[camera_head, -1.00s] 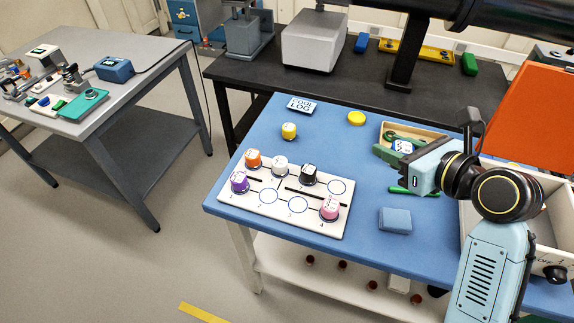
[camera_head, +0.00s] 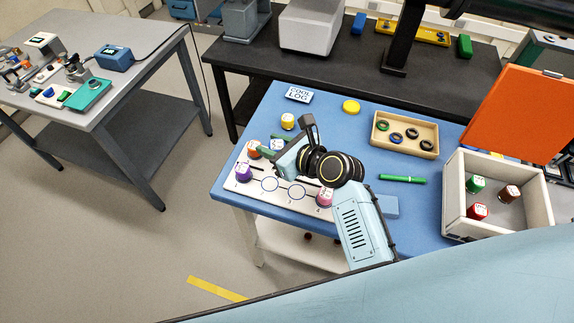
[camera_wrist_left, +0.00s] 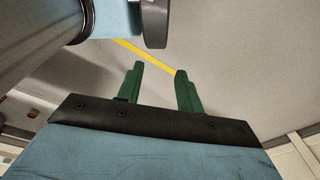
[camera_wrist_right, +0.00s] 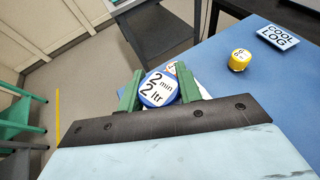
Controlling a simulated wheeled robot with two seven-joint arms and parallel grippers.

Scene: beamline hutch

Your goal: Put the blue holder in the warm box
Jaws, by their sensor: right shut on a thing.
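My right gripper (camera_head: 268,152) is shut on the blue holder (camera_wrist_right: 158,92), a round piece with a blue rim and a white label reading "2 min 2 ltr". In the head view it is over the back left of the white rack (camera_head: 285,205); the gripper partly hides the holder there. A pale open box (camera_head: 453,190) with a raised orange lid (camera_head: 520,115), perhaps the warm box, stands at the table's right. Green (camera_head: 475,184), brown (camera_head: 510,193) and red (camera_head: 477,211) holders stand inside. My left gripper (camera_wrist_left: 160,72) is open and empty above the floor.
The rack bears orange (camera_head: 253,149), purple (camera_head: 243,171) and pink (camera_head: 325,197) holders. A yellow holder (camera_head: 288,122) stands behind it.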

